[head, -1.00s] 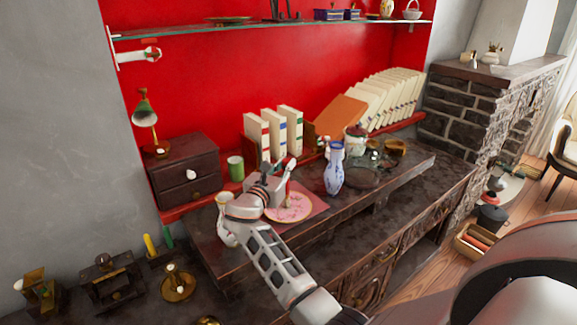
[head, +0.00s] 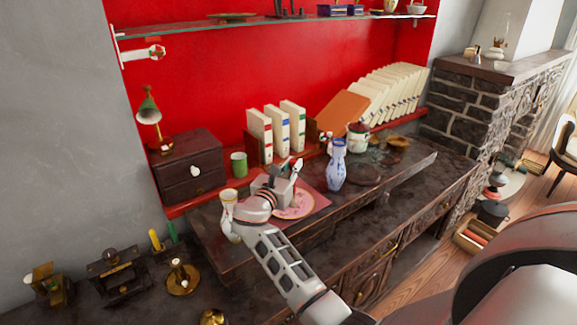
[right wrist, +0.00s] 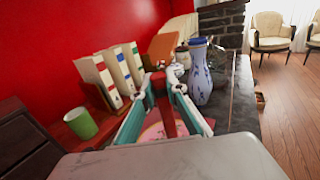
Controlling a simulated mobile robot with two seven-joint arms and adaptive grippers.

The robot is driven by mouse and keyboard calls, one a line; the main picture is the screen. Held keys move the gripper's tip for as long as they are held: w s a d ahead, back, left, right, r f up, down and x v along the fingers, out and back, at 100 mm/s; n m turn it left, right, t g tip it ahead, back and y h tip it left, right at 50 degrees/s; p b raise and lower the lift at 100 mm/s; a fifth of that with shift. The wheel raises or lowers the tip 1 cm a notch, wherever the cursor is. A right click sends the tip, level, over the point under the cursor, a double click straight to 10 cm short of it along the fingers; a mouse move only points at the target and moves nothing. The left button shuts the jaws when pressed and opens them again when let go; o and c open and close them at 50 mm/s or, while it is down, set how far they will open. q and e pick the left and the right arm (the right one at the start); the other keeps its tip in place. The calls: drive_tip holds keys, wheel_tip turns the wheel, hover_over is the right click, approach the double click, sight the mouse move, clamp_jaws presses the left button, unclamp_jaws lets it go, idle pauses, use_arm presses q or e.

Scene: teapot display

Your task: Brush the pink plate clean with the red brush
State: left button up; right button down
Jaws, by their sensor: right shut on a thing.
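The pink plate (head: 297,212) lies on a reddish mat (head: 318,201) on the raised dark shelf of the desk. My right gripper (head: 291,178) is over the plate's back part and hides some of it. In the right wrist view, my right gripper (right wrist: 165,108) is shut on the red brush (right wrist: 162,100), which stands between its fingers. Part of the pink plate (right wrist: 153,132) shows below the fingers. I cannot tell whether the brush touches the plate. My left gripper is not in view.
A blue and white vase (head: 336,168) stands close to the right of the plate. A pale cup (head: 229,198) is beside my wrist, and a green cup (head: 239,163) is behind it. White books (head: 279,130) stand at the back. The desk's lower front is mostly clear.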

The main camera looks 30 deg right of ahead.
drive_tip(key=shift+d, duration=0.35)
idle(1.7)
drive_tip(key=shift+r, duration=0.1)
drive_tip(key=shift+r, duration=3)
